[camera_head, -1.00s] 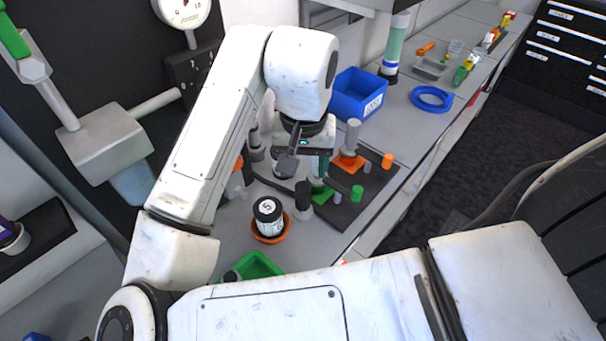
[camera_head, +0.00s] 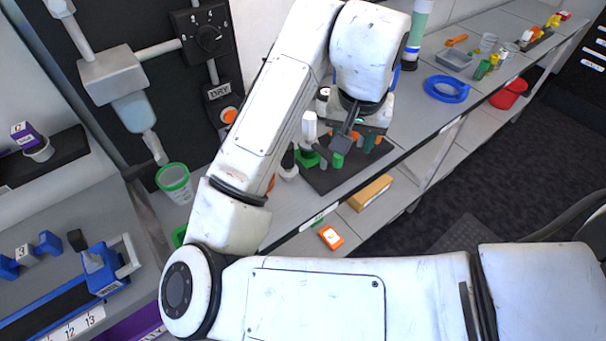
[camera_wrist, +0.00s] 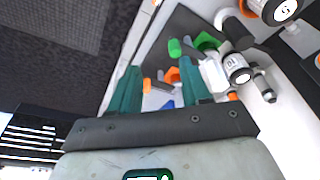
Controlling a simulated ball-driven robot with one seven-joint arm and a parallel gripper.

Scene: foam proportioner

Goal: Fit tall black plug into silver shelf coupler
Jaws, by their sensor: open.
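A tall black cylinder on a pale round foot, apparently the black plug (camera_head: 288,160), stands on the bench left of my gripper. The wrist view shows it (camera_wrist: 238,34) at the upper right, outside my fingers. My gripper (camera_head: 354,143) is above the dark plate with coloured fittings. In the wrist view my gripper (camera_wrist: 160,66) has two teal fingers spread wide, with nothing held between them. I cannot make out the silver shelf coupler for certain.
The dark plate (camera_head: 325,181) carries green and orange fittings. A bottle marked 04 (camera_wrist: 237,68) stands near the plug. A yellow box (camera_head: 370,192) and an orange item (camera_head: 331,238) lie on the lower shelf. A blue ring (camera_head: 446,89) lies farther along the bench.

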